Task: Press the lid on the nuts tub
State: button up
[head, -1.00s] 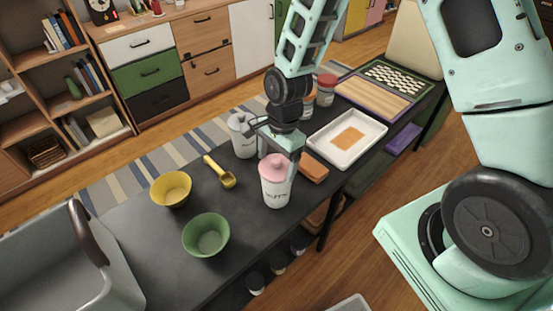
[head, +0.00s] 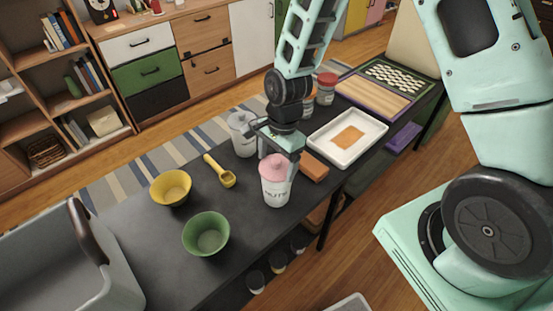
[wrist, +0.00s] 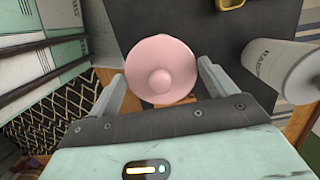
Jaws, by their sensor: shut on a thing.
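The white nuts tub (head: 275,192) stands upright on the dark table, its lettering facing the head camera. The pink lid (head: 273,170) with a round knob sits over the tub's mouth. In the wrist view the lid (wrist: 160,55) lies between the two fingers and hides the tub below. My gripper (head: 280,158) is directly above the tub, pointing down, and is shut on the lid. I cannot tell whether the lid is fully seated on the rim.
A grey-white canister (head: 242,137) stands behind the tub.

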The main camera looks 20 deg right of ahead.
dwell(0.4)
jog(key=o, duration=0.8)
jog(key=shift+o, duration=0.2)
jog(key=shift+r+p, duration=3)
jog(key=shift+r, duration=0.5)
